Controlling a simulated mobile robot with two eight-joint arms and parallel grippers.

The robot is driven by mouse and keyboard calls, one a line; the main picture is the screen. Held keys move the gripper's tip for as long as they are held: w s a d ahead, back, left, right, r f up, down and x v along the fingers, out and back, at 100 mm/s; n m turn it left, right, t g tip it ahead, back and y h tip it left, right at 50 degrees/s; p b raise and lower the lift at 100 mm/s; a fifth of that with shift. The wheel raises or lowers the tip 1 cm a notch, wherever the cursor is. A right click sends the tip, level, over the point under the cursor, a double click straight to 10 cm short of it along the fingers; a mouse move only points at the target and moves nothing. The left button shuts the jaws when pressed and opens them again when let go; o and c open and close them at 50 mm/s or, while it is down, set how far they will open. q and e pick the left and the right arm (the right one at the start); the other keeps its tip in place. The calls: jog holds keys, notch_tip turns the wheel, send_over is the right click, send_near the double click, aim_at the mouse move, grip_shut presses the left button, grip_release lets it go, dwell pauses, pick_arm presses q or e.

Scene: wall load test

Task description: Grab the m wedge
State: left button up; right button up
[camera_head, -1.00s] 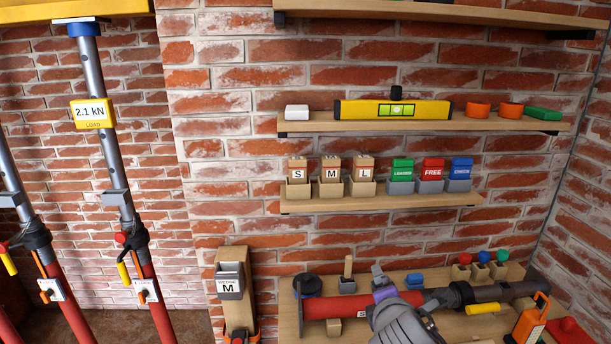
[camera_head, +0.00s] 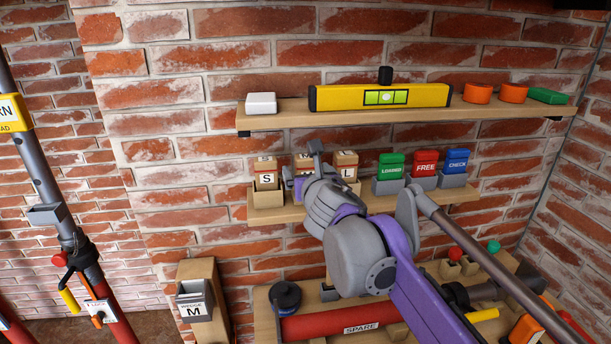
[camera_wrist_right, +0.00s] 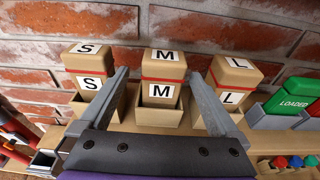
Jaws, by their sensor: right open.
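The M wedge (camera_wrist_right: 163,75) is a tan block with a red band and M labels, standing upright in its tan holder (camera_wrist_right: 159,115) on the lower shelf. In the head view it is mostly hidden behind my right gripper (camera_head: 308,160). In the right wrist view my right gripper (camera_wrist_right: 158,85) is open, one finger to each side of the M wedge. The wedge does not look gripped. The S wedge (camera_wrist_right: 89,70) stands in the holder to its left and the L wedge (camera_wrist_right: 235,80) in the holder to its right. My left gripper is out of view.
Green LOADED (camera_head: 391,167), red FREE (camera_head: 425,164) and blue CHECK (camera_head: 457,161) blocks stand to the right on the same shelf. A shelf above holds a yellow level (camera_head: 384,96). A grey WEDGE M holder (camera_head: 193,304) is on a wooden post at lower left.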

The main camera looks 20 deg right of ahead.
jog(key=x, duration=0.5)
jog(key=shift+w+d, duration=0.25)
jog(key=shift+w, duration=0.1)
jog(key=shift+s, duration=0.1)
jog(key=shift+c, duration=0.3)
jog(key=shift+c, duration=1.1)
jog(key=c, duration=1.2)
